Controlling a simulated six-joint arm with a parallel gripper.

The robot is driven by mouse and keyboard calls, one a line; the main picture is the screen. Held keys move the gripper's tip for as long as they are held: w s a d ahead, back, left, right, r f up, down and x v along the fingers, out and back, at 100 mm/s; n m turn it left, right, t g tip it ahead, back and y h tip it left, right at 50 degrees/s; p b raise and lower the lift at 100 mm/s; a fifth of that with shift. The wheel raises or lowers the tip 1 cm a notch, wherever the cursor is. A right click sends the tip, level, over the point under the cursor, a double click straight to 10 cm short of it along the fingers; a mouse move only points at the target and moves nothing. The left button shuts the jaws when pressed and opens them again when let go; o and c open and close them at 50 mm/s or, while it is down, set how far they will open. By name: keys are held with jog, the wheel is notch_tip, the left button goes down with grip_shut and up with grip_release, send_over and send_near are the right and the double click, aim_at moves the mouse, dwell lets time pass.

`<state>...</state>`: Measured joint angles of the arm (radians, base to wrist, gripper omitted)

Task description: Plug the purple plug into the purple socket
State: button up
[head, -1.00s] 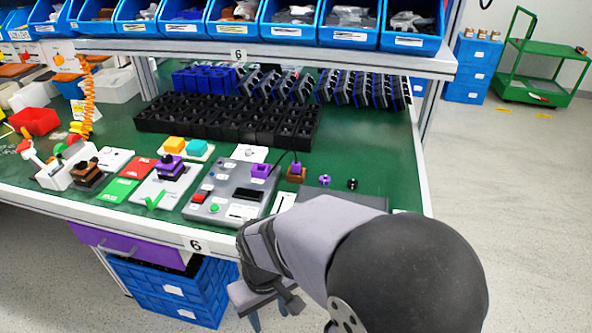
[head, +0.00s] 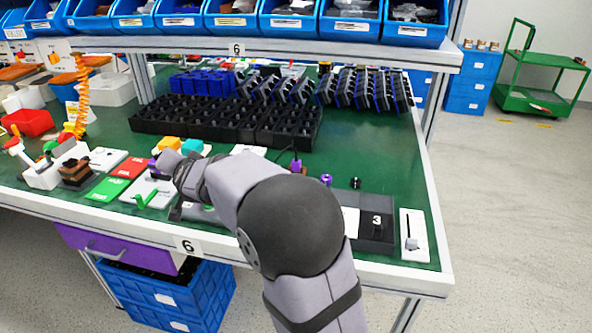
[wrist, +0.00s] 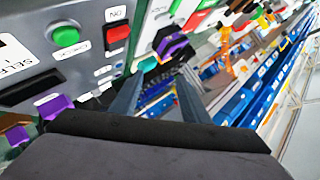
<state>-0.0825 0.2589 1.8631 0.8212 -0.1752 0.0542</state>
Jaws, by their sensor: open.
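The wrist view shows a purple piece (wrist: 57,106) by the grey control panel (wrist: 75,75) and another purple piece (wrist: 17,135) at the far left edge. I cannot tell for sure which is the plug and which the socket. My gripper (wrist: 162,76) is open and empty, its two fingers spread over the panel's edge. A black and purple part (wrist: 172,46) lies beyond the fingertips. In the head view my arm hides most of the panel.
Green and red cards (head: 108,187) and a white lever box (head: 45,175) are left of my gripper. A black tray grid (head: 225,122) runs behind. A purple knob (head: 326,180) and a slider plate (head: 413,235) are at right. A shelf of blue bins (head: 235,48) hangs above.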

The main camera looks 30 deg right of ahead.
aim_at(296, 159)
jog(key=s+d+h+p, duration=0.1)
jog(key=d+h, duration=0.1)
jog(key=d, duration=0.3)
jog(key=s+d+f+g+h+p, duration=0.1)
jog(key=d+p, duration=0.1)
jog(key=d, duration=0.3)
jog(key=s+d+f+h+p, duration=0.1)
jog(key=d+h+p, duration=0.1)
jog(key=d, duration=0.3)
jog(key=shift+s+d+h, duration=0.2)
jog(key=shift+d+h, duration=0.05)
jog(key=shift+h, duration=0.05)
jog(key=s+d+g+h+p, duration=0.1)
jog(key=s+d, duration=0.1)
jog(key=d, duration=0.1)
jog(key=s+d+f+h+p, duration=0.1)
jog(key=s+d, duration=0.1)
jog(key=d, duration=0.1)
jog(key=s+d+n+g+h+p, duration=0.1)
jog(key=s+d, duration=0.1)
jog(key=d, duration=0.1)
jog(key=shift+s+d+f+g+p, duration=0.25)
jog(key=shift+s+g+p, duration=0.05)
jog(key=shift+s+p, duration=0.1)
jog(key=shift+p+x, duration=0.3)
jog(key=shift+x, duration=3.4)
jog(key=shift+r, duration=0.1)
grip_shut()
jog(key=shift+r, duration=0.1)
